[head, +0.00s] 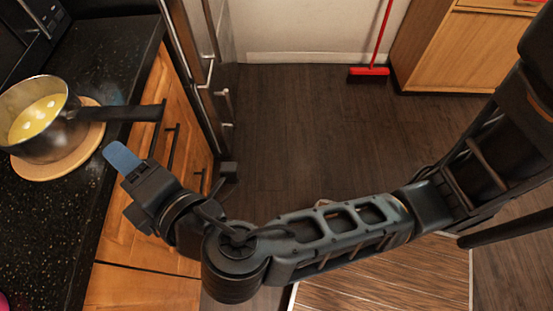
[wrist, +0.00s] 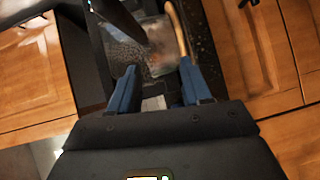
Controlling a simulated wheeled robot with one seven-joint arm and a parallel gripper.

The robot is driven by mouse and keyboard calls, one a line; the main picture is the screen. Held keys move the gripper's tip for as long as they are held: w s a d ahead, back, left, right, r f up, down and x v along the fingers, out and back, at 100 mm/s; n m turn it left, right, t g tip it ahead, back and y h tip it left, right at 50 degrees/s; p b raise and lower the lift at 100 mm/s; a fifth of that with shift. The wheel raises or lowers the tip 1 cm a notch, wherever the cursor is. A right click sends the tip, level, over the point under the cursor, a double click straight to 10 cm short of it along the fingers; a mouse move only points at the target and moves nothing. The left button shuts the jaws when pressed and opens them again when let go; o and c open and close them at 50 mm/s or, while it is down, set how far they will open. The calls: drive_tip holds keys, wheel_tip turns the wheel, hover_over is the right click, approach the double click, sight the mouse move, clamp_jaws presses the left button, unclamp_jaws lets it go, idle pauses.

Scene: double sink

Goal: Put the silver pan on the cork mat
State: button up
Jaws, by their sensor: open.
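The silver pan (head: 42,150), with yellow liquid and pale lumps inside, stands upright on the round cork mat (head: 78,158) at the left in the head view. Its dark handle (head: 125,113) points right, past the counter edge. My gripper (head: 122,158) is right of the mat and nearer than the handle, apart from the pan. In the wrist view my gripper's blue fingers (wrist: 158,68) are spread with nothing held between them. A dark bar, likely the handle (wrist: 121,18), and a tan curved edge, likely the mat (wrist: 178,30), show beyond them.
The black speckled counter (head: 40,225) has bare room in front of the mat. Wooden cabinet fronts (head: 135,235) with dark handles drop below its edge. A red broom (head: 369,71) stands at the back wall. The dark floor (head: 290,140) is open.

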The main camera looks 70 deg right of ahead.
drive_tip(key=s+d+f+m+g+y, duration=0.3)
drive_tip(key=s+f+y, duration=0.45)
drive_tip(key=s, duration=0.65)
drive_tip(key=s+d+r+m+t+h, duration=0.1)
drive_tip(key=s+d+r+m, duration=0.1)
drive_tip(key=s+m, duration=0.3)
drive_tip(key=s+d+r+m+t+h, duration=0.1)
drive_tip(key=s+d+r+m, duration=0.1)
drive_tip(key=s+r+m, duration=0.2)
drive_tip(key=s+m, duration=0.1)
drive_tip(key=s, duration=0.2)
drive_tip(key=shift+s+r, duration=0.15)
drive_tip(key=shift+r, duration=0.1)
